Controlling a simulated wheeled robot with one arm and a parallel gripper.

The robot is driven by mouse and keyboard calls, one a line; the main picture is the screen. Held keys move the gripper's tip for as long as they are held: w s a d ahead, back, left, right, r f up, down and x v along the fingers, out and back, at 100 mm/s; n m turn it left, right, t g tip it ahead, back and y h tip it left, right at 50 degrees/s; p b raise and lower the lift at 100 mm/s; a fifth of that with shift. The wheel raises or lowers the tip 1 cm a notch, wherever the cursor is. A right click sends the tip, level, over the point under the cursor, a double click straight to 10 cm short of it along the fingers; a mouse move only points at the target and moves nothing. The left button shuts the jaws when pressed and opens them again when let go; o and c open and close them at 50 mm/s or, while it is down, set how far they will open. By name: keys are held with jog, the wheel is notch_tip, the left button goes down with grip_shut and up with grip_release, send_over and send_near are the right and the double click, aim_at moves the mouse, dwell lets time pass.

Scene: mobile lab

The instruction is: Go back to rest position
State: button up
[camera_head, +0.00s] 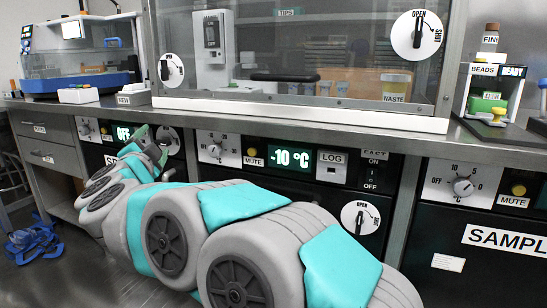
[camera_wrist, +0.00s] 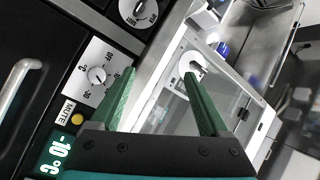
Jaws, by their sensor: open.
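My gripper (camera_head: 151,143) is at the far end of my grey and teal arm, which stretches across the lower middle of the head view. It is in front of the black under-bench unit with an OFF display (camera_head: 124,133), near a white round dial (camera_head: 167,140). In the wrist view, the two green fingers of my gripper (camera_wrist: 162,85) are spread apart with nothing between them. Whether the fingers touch the unit cannot be told.
A metal bench (camera_head: 305,125) runs above the under-bench units, with a glass-fronted cabinet (camera_head: 300,60) on it. The -10 °C display (camera_head: 291,157) is right of my gripper. Blue items (camera_head: 33,240) lie on the floor at left. Open floor shows at lower left.

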jog(key=s+d+f+n+g, duration=0.6)
jog(key=s+d+f+g, duration=0.3)
jog(key=s+d+f, duration=0.65)
jog(key=s+d+f+n+g, duration=0.5)
jog(key=s+d+f+g, duration=0.3)
jog(key=s+d+f, duration=0.95)
jog(key=s+d+r+m+g+h, duration=0.1)
jog(key=s+d+r+g+h, duration=0.2)
jog(key=s+d, duration=0.75)
notch_tip(320, 180, up, 12)
jog(key=p, duration=1.3)
jog(key=shift+a+r, duration=0.15)
jog(key=shift+a, duration=0.05)
jog(key=shift+w, duration=0.1)
